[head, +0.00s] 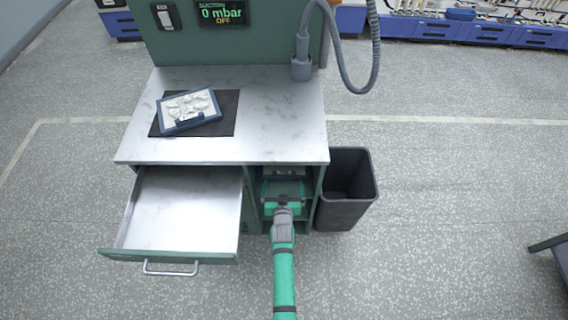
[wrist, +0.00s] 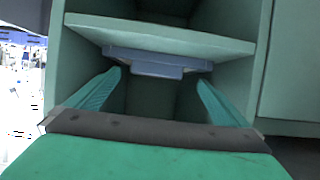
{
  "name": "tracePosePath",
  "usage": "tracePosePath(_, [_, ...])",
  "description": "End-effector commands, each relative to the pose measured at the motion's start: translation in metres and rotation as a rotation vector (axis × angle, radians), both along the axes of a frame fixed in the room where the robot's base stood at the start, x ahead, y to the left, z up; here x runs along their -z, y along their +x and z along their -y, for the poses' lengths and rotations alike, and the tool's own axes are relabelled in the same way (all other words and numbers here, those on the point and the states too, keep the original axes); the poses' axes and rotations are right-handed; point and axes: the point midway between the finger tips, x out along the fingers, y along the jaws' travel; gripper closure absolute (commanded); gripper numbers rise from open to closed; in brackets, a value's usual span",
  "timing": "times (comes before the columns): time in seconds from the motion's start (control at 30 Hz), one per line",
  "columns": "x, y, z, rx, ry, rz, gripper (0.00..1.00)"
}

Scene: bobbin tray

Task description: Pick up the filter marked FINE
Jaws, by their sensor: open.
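My gripper (head: 283,198) is at the open compartment in the right part of the green cabinet. In the wrist view, the two teal fingers of my gripper (wrist: 159,77) are spread apart, with nothing held between them. A flat blue-grey piece with a front tab (wrist: 155,66), possibly a filter, lies just beyond the fingertips, close under a shelf (wrist: 160,35). I see no marking on it, so I cannot tell whether it is the FINE one. A blue-framed panel with pale lumps (head: 189,110) lies tilted on a black mat (head: 225,118) on the worktop; no marking is readable.
The cabinet's drawer (head: 185,205) is pulled out and looks empty, left of my arm. A dark bin (head: 346,190) stands right of the cabinet. Compartment walls flank my fingers. A grey hose (head: 350,85) hangs above the worktop. A display (head: 222,13) reads 0 mbar, OFF.

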Motion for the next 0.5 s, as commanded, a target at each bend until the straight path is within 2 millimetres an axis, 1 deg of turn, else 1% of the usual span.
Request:
tracePosePath(0.07, [0.002,0.005,0.002,0.002,-0.001,0.0,0.0])
tracePosePath(0.33, [0.013,0.038,0.006,0.006,0.001,0.0,0.0])
tracePosePath(0.5, [0.018,0.048,0.005,0.004,0.0,0.0,0.0])
